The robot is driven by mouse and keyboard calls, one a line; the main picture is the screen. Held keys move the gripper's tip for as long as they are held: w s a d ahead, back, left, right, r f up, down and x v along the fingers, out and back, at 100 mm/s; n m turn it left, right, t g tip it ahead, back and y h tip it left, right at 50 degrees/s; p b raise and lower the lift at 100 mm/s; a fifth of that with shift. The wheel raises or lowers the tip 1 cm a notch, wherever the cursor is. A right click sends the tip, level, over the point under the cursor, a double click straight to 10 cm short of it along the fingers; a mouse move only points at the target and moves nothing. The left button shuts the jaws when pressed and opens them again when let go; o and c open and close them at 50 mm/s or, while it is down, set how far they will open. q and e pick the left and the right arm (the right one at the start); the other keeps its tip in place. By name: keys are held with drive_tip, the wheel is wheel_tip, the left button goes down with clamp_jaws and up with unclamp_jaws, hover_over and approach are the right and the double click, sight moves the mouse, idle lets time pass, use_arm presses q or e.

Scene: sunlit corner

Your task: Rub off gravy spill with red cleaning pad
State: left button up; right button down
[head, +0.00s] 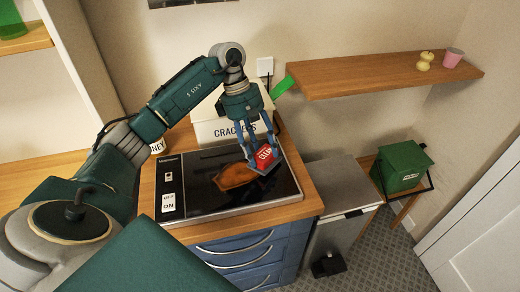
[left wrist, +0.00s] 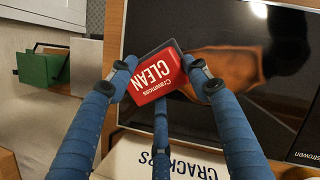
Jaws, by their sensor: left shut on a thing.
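The red cleaning pad (head: 265,155), with white lettering and a grey underside, is held in my left gripper (head: 258,148) over the right part of the black cooktop (head: 209,197). The gravy spill (head: 234,176) is an orange-brown patch in the middle of the cooktop. The pad is at the spill's right end; I cannot tell whether it touches the glass. In the left wrist view the fingers close around the pad (left wrist: 153,76), and the spill (left wrist: 225,66) shows beside and partly behind it. My right gripper is not in view.
A crackers box (head: 225,131) stands behind the cooktop, close to my left gripper. A wooden shelf (head: 385,78) with a cup (head: 453,57) juts out at upper right. A grey bin (head: 340,190) and a green box (head: 403,165) stand right of the counter.

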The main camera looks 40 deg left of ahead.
use_arm(q)
drive_tip(key=shift+f, duration=0.25)
